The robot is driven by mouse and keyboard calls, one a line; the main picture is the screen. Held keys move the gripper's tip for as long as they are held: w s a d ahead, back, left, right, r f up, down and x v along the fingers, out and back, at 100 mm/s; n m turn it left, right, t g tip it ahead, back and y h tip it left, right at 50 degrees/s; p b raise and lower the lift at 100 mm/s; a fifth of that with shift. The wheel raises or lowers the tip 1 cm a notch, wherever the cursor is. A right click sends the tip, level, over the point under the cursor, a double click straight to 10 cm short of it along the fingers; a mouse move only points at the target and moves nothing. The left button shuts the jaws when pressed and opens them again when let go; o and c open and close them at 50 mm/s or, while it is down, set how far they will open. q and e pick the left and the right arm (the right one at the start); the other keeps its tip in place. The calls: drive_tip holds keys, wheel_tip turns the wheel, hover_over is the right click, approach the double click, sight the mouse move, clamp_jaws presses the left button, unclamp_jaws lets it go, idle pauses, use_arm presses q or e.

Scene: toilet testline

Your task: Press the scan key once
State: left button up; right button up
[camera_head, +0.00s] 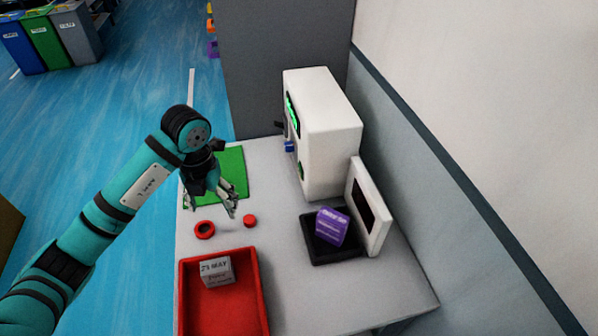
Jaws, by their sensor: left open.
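No part is clearly labelled as the scan key, so I cannot tell which it is. A small red round piece (250,220) and a red ring (204,229) are on the grey table. A white machine (330,130) stands at the back, with a green-lit display and a small blue part (289,146) on its left side. My left gripper (222,205) is open and empty, pointing down near the green mat's front edge, close to the red round piece. I cannot tell its exact height. My right gripper is not in view.
A purple box (332,226) sits on a black pad (320,254) beside an upright white panel with a dark screen (372,205). A red tray (262,297) holds a labelled white box (216,271). A green mat (234,172) lies at the back left. The table's front right is clear.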

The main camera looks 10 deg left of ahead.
use_arm(q)
clamp_jaws()
idle(1.5)
